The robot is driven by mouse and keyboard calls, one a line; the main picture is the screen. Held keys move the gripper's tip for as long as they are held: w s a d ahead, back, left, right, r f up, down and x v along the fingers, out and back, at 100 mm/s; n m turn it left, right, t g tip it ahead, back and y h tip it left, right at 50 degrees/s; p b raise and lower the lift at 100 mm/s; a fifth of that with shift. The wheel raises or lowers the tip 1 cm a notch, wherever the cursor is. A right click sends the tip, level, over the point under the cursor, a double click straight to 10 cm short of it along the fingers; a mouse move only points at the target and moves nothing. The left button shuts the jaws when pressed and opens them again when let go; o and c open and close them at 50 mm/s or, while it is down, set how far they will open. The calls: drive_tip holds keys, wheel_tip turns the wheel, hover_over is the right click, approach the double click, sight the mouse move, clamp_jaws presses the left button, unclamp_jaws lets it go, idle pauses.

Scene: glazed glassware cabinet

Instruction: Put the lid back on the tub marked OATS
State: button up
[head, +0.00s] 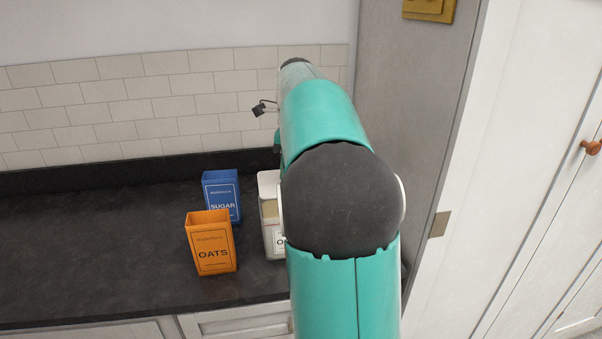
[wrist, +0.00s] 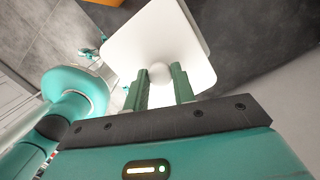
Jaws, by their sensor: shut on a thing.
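A white tub (head: 269,225) stands on the dark worktop, partly hidden behind my arm in the head view. Its label shows only a first letter like "O", and something beige shows in its upper part. My gripper (wrist: 159,82) is shut on the round white knob of a square white lid (wrist: 150,38) in the wrist view. The lid is held in the jaws, tilted in that picture. The head view does not show the gripper or the lid, as my arm covers that area. How far the lid is from the tub cannot be told.
An orange box marked OATS (head: 211,243) stands left of the tub, with a blue box marked SUGAR (head: 221,196) behind it. The worktop (head: 90,250) is clear farther left. A tiled wall (head: 130,110) is behind, and a grey panel (head: 405,110) rises on the right.

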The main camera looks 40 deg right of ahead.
drive_tip(key=shift+w+d+f, duration=0.2)
drive_tip(key=shift+w+d, duration=0.05)
drive_tip(key=shift+w, duration=0.3)
drive_tip(key=shift+w+d+f, duration=0.2)
drive_tip(key=shift+w+d, duration=0.05)
drive_tip(key=shift+w, duration=0.3)
wheel_tip(320, 180, down, 6)
drive_tip(key=shift+a+f, duration=0.1)
drive_tip(key=shift+f, duration=0.2)
idle(1.7)
drive_tip(key=o, duration=1.5)
drive_tip(key=shift+r, duration=3.5)
